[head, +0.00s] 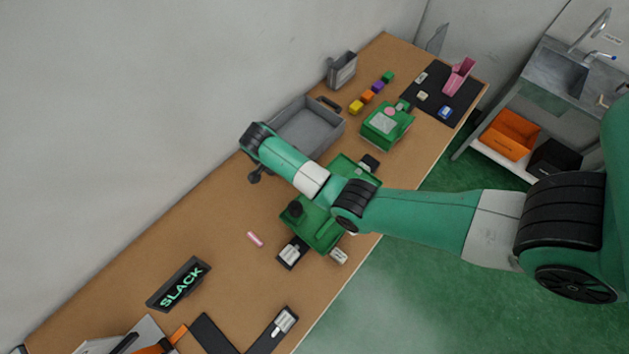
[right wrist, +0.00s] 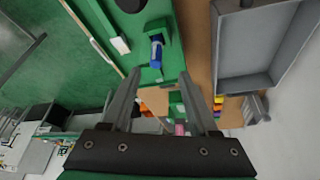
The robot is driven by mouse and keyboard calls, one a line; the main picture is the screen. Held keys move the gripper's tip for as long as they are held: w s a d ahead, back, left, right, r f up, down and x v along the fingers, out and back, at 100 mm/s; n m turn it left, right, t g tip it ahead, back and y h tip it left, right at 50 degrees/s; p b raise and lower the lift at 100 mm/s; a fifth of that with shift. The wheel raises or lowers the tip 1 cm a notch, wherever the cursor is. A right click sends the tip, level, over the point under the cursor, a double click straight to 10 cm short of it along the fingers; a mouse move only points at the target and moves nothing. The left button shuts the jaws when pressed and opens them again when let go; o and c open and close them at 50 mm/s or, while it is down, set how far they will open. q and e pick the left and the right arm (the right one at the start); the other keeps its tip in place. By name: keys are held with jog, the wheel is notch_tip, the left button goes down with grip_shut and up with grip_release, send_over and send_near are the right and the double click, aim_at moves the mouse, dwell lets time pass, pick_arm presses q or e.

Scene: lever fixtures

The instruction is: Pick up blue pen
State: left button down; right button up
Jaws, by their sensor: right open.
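A short blue cylinder, which looks like the blue pen (right wrist: 157,50), lies on the green fixture (right wrist: 172,68) in the right wrist view. It is ahead of and between my right gripper's fingertips (right wrist: 160,80), apart from them. The fingers are spread with nothing held. In the head view my right arm reaches in from the right, and its gripper (head: 256,176) hangs over the table near the grey tray. The arm covers part of the green fixture (head: 318,235), and I cannot make out the blue pen there. My left gripper is not in view.
The grey tray (head: 337,137) stands behind the arm. A pink cylinder (head: 255,240) lies on the open wood. A second green fixture (head: 375,137), coloured blocks (head: 367,97) and a dark mat (head: 466,104) are farther right. A SLACK sign (head: 180,285) is at lower left.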

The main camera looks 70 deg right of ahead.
jog(key=b+x, duration=0.3)
jog(key=x, duration=0.3)
jog(key=shift+s+f, duration=0.1)
jog(key=shift+f, duration=0.3)
jog(key=x, duration=0.2)
jog(key=b+x, duration=0.1)
jog(key=x, duration=0.1)
jog(key=shift+s+a, duration=0.1)
jog(key=shift+s, duration=0.25)
jog(key=shift+s+f, duration=0.1)
jog(key=shift+f, duration=0.3)
jog(key=shift+c, duration=0.3)
grip_shut()
